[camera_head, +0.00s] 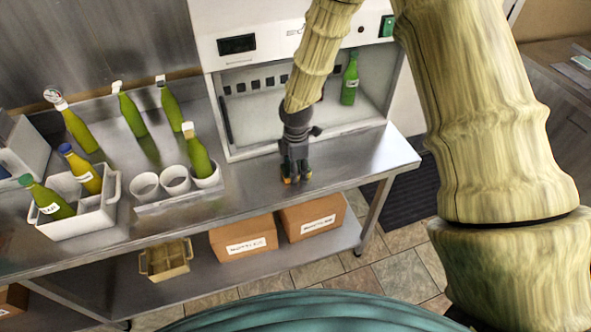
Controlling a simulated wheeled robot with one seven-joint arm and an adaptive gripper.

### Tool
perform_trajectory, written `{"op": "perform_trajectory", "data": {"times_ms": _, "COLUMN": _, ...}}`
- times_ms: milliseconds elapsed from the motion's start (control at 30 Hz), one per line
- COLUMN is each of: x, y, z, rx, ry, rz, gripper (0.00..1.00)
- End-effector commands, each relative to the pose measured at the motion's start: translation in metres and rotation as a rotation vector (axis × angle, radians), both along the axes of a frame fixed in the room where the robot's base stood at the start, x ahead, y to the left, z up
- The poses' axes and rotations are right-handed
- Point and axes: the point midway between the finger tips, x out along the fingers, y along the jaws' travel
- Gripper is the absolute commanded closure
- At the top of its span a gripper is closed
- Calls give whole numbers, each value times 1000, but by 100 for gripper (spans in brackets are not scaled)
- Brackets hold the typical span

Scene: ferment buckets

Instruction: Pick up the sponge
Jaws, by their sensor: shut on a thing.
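My gripper (296,180) points down at the front part of the steel bench (350,169), in front of the white cabinet. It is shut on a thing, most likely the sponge. Only small yellow-orange bits show at the fingertips, and I cannot tell whether they are the sponge or the fingertips. The gripper hides the rest. The fingertips are at or just above the bench top; I cannot tell if the thing touches it. No other sponge is visible.
Behind stands a white cabinet (228,50) with a green bottle (350,80) inside. To the left are white cups (145,185), a white crate (85,222) with bottles, and several more bottles. Boxes (243,237) sit on the lower shelf. The bench right of the gripper is clear.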

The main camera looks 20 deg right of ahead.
Motion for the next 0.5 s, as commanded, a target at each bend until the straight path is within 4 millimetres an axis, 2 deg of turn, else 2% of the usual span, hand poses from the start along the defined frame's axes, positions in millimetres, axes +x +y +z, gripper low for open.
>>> {"op": "perform_trajectory", "data": {"times_ms": 267, "x": 1, "y": 0, "z": 9, "rx": 1, "ry": -2, "rz": -1, "gripper": 59}}
{"op": "perform_trajectory", "data": {"times_ms": 500, "x": 1, "y": 0, "z": 30, "rx": 1, "ry": -2, "rz": 0, "gripper": 59}}
